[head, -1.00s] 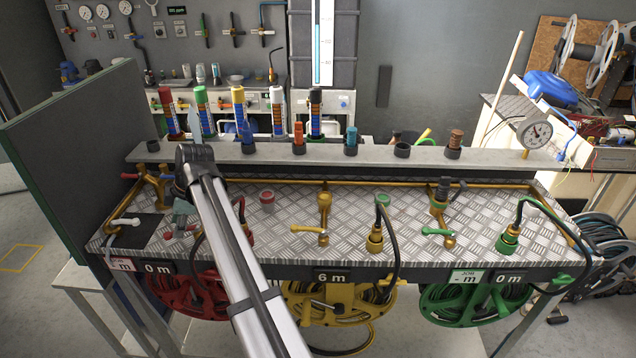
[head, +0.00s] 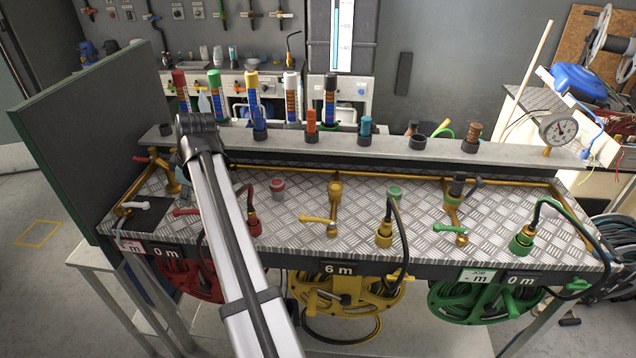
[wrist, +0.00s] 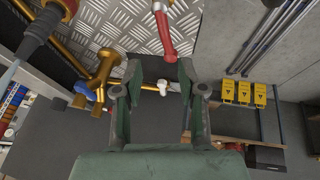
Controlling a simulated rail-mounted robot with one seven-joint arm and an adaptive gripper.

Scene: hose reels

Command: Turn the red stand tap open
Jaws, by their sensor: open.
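The red stand tap's red lever (head: 186,212) shows at the left of the bench in the head view, beside my arm, which hides the tap's body. In the wrist view, the red lever (wrist: 165,32) reaches down from the top edge, its rounded end just beyond the fingertips. My gripper (wrist: 158,70) is open, with its two fingers spread and nothing between them. The lever's end lies ahead of the gap and appears clear of both fingers. In the head view my gripper is hidden behind my arm.
A brass fitting (wrist: 105,68) stands left of the gripper in the wrist view. A white lever (head: 132,207) lies left of the red one. A green-edged panel (head: 95,140) closes the bench's left end. The yellow tap (head: 333,205) and green-levered tap (head: 452,215) stand to the right.

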